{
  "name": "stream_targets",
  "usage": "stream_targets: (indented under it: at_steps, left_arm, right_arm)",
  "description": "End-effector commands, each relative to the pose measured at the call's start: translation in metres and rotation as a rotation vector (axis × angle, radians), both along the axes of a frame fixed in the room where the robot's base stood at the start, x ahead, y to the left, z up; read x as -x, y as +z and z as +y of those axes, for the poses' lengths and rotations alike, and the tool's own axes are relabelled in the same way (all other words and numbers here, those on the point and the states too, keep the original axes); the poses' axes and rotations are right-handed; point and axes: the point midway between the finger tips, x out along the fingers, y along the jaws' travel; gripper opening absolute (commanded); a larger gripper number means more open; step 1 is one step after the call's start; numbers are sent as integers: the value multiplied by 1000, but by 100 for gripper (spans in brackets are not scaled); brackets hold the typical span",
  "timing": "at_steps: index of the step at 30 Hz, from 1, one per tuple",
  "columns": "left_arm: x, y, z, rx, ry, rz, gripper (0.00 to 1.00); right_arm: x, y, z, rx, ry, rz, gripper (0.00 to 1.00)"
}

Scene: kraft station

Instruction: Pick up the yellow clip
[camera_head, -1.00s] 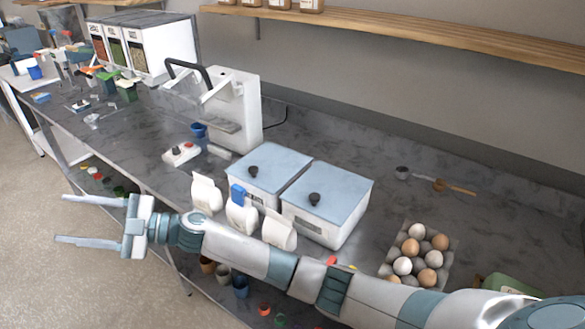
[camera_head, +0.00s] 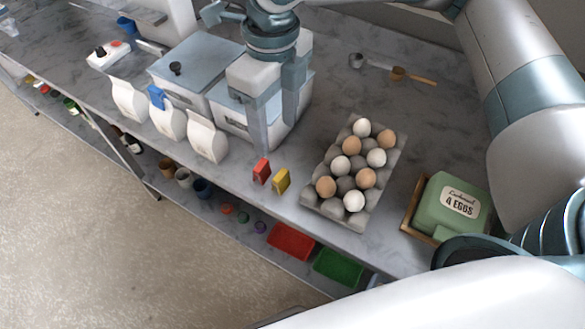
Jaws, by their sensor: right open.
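The yellow clip (camera_head: 281,181) stands on the grey counter near its front edge, just right of a red clip (camera_head: 261,171). A narrow gap shows between the two clips. My right gripper (camera_head: 275,136) points down with its two fingers spread, empty. In the picture it is above and slightly left of the yellow clip, and apart from it. It partly covers a white bin with a blue lid behind it. My left gripper is not in view.
An egg tray (camera_head: 312,198) with several eggs stands right of the clips, and a green egg carton (camera_head: 440,212) is further right. White bags (camera_head: 206,138) and a lidded bin (camera_head: 190,65) stand to the left. The front counter edge is close to the clips.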

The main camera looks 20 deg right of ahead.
Motion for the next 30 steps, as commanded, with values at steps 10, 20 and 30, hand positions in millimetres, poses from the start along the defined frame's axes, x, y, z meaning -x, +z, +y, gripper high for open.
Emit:
stream_targets:
  at_steps: [10,20,30]
  left_arm:
    - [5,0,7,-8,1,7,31]
    - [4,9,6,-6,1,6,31]
    - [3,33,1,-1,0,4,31]
  right_arm:
    - [-1,1,-5,18,-1,-15,53]
    - [0,-18,-5,18,0,-10,53]
    - [0,-77,-5,17,-1,-8,53]
